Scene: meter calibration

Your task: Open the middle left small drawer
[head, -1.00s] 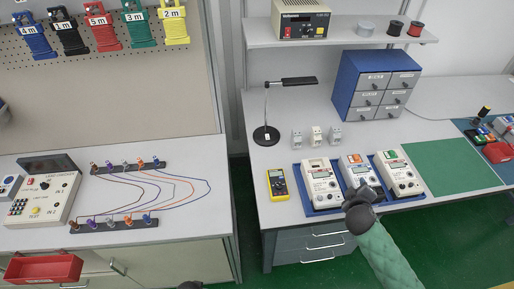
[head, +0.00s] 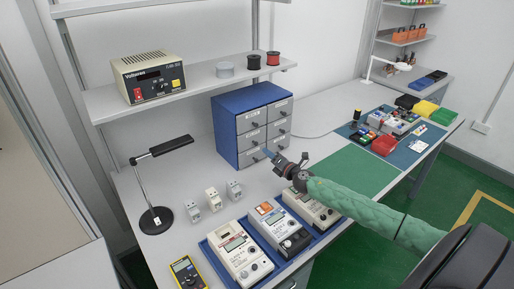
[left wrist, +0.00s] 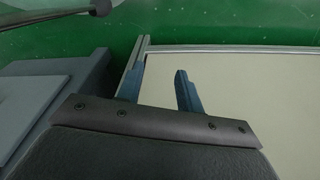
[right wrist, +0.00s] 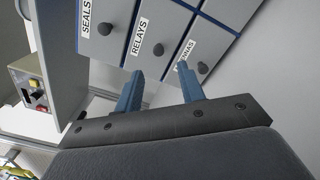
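The blue cabinet (head: 226,134) stands on the bench with two columns of small grey drawers with dark knobs. The middle left drawer (head: 249,139) is closed. In the right wrist view it is labelled RELAYS (right wrist: 145,30), between SEALS and a partly hidden label, and its knob (right wrist: 158,49) shows just beyond the gap between my fingers. My left gripper (left wrist: 157,82) is open and empty, low beside a pale panel, and outside the head view.
Meters (head: 238,254) in blue trays lie below my right arm. A shelf (head: 190,84) with a power supply (head: 150,77) hangs above. A green mat (head: 355,172) leaves clear room right.

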